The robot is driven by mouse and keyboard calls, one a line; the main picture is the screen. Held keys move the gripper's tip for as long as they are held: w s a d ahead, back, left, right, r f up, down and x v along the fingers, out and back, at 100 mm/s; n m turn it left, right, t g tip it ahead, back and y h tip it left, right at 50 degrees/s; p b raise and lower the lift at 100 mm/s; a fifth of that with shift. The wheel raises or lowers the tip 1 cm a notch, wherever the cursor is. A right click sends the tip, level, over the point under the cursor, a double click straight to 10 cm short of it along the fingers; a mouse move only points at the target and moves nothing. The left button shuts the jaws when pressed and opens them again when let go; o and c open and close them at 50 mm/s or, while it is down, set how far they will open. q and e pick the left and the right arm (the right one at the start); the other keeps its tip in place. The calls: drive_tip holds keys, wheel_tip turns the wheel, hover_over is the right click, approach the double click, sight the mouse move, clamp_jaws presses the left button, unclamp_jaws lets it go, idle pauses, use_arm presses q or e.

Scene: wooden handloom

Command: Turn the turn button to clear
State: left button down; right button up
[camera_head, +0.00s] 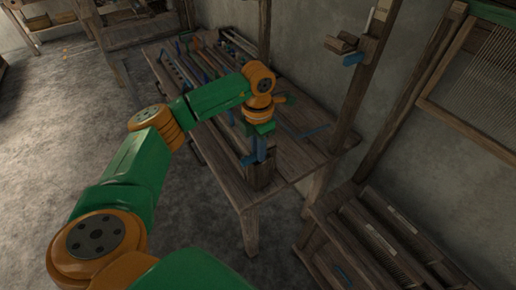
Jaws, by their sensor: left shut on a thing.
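My left arm reaches in from the lower left, and its gripper (260,155) points down at the near corner of the wooden table. The gripper is shut on a small part at the top of a wooden block (259,176) on that corner. A small blue piece (247,159) shows beside the fingers. The held part, which I take to be the turn button, is mostly hidden by the gripper, so I cannot tell which way it is turned. My right gripper is not in view.
The wooden table (222,166) carries several tools along its far part and a flat blue piece (313,131) on the right. A wooden post (362,85) with a blue-marked bracket (353,59) rises behind it. A lower wooden rack stands at lower right. Bare floor (60,130) lies left.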

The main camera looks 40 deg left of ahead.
use_arm(q)
drive_tip(key=c, duration=0.8)
unclamp_jaws()
drive_tip(key=shift+o, duration=0.2)
drive_tip(key=shift+r, duration=0.4)
wheel_tip(320, 180, up, 6)
drive_tip(key=shift+r+b, duration=0.2)
drive_tip(key=shift+b, duration=0.5)
